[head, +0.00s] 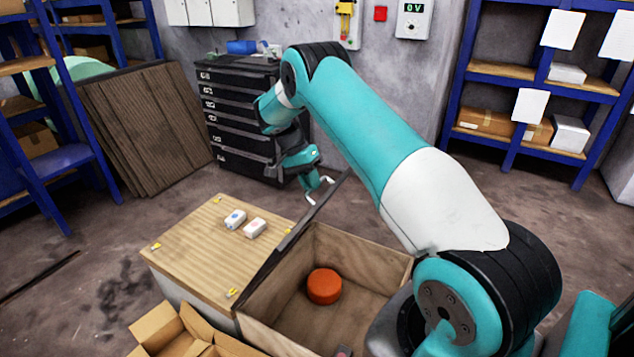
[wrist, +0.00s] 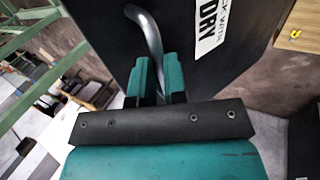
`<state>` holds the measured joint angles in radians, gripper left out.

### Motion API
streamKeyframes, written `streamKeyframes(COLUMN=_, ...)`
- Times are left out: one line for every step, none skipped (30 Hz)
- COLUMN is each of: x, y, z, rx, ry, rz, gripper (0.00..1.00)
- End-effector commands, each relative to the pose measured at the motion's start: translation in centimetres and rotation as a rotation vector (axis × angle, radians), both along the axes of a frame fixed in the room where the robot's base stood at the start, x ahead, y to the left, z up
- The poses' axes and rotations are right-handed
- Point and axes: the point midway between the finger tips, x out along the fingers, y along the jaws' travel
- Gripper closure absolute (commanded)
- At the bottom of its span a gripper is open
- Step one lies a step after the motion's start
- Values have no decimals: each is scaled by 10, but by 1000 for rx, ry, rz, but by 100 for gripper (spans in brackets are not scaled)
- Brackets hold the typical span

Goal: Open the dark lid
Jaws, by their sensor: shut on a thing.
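The dark lid (head: 290,239) stands raised at the left edge of the wooden box (head: 385,262), seen nearly edge-on in the head view. The box is open at the top. In the wrist view the lid (wrist: 213,75) is a dark panel with a white label, partly out of frame. A curved grey metal handle (wrist: 147,32) stands out from it; it also shows in the head view (head: 313,198). My gripper (head: 318,188) is shut on the handle, with its teal fingers (wrist: 160,75) on either side of it.
An orange-red round thing (head: 324,286) lies inside the box. A wooden top (head: 200,250) with two small white blocks adjoins on the left. An open cardboard box (head: 170,330) is at the front. A black drawer cabinet (head: 235,125) stands behind my gripper.

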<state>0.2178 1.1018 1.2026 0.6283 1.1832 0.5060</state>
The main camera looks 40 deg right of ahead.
Motion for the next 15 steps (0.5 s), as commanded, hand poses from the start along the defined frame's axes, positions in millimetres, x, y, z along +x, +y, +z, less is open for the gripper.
streamKeyframes(x=3, y=2, z=-8, rx=-3, ry=-6, rz=16, gripper=100)
streamKeyframes(x=3, y=3, z=-8, rx=-4, ry=-6, rz=16, gripper=100)
streamKeyframes(x=4, y=4, z=-8, rx=-3, ry=-5, rz=17, gripper=100)
streamKeyframes(x=4, y=4, z=-8, rx=-4, ry=-5, rz=18, gripper=100)
streamKeyframes(x=4, y=5, z=-8, rx=-3, ry=-5, rz=19, gripper=100)
streamKeyframes(x=5, y=6, z=-9, rx=-3, ry=-5, rz=20, gripper=100)
streamKeyframes(x=5, y=6, z=-9, rx=-3, ry=-5, rz=20, gripper=100)
streamKeyframes(x=5, y=7, z=-9, rx=-3, ry=-5, rz=21, gripper=100)
streamKeyframes(x=5, y=7, z=-9, rx=-4, ry=-4, rz=21, gripper=100)
streamKeyframes(x=5, y=7, z=-9, rx=-3, ry=-4, rz=22, gripper=100)
streamKeyframes(x=5, y=8, z=-9, rx=-3, ry=-4, rz=22, gripper=100)
streamKeyframes(x=5, y=8, z=-9, rx=-3, ry=-3, rz=22, gripper=78)
streamKeyframes(x=5, y=8, z=-9, rx=-3, ry=-3, rz=22, gripper=71)
streamKeyframes(x=4, y=7, z=-9, rx=-2, ry=-3, rz=21, gripper=64)
streamKeyframes(x=4, y=7, z=-8, rx=-2, ry=-3, rz=21, gripper=62)
